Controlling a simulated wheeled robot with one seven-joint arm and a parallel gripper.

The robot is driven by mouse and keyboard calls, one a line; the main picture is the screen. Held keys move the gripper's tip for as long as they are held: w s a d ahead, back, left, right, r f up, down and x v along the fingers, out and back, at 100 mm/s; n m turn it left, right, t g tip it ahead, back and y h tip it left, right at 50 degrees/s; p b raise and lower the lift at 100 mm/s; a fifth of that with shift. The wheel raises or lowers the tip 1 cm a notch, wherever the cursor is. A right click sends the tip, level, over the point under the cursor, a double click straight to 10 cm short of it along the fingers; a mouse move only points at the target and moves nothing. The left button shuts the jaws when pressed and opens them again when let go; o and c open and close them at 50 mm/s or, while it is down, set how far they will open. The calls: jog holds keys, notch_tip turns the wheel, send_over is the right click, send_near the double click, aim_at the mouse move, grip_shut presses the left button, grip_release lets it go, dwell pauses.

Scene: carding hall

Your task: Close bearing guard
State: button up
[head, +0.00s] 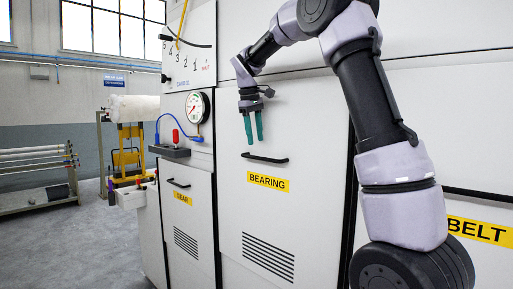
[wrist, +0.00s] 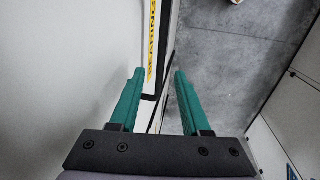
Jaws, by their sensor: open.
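The bearing guard (head: 310,135) is a tall pale panel with a yellow BEARING label (head: 268,182) and vent slots low down. A dark line runs along its right edge; I cannot tell exactly how far it stands from the frame. Its black bar handle (head: 265,159) sits above the label. My gripper (head: 254,141) points down with green fingers apart and empty, just above the handle in the head view. In the wrist view, my gripper (wrist: 159,72) has the label (wrist: 152,45) beyond and between its fingertips. I cannot tell whether a finger touches the handle.
The gear panel (head: 188,215) stands to the left, with a pressure gauge (head: 197,107) and a grey ledge (head: 170,152) above it. A panel with a yellow BELT label (head: 480,232) is at the right. Open grey floor (head: 70,245) lies at the left.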

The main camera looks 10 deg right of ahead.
jog(key=r, duration=0.5)
jog(key=shift+s+a+r, duration=0.3)
jog(key=shift+a+r, duration=0.05)
jog(key=shift+a, duration=0.05)
jog(key=s+d+f+m+t+y, duration=0.1)
jog(key=s+d+f+m+t, duration=0.1)
jog(key=s, duration=0.7)
jog(key=s+d+f+m+t+y, duration=0.1)
jog(key=s+m, duration=0.4)
jog(key=s, duration=0.5)
jog(key=s+d+f+m+t+y, duration=0.1)
jog(key=s+d+f+m+t, duration=0.2)
jog(key=s, duration=0.7)
jog(key=shift+s+d+f+m+y, duration=0.2)
jog(key=shift+d+f+m+y, duration=0.35)
jog(key=shift+d, duration=0.7)
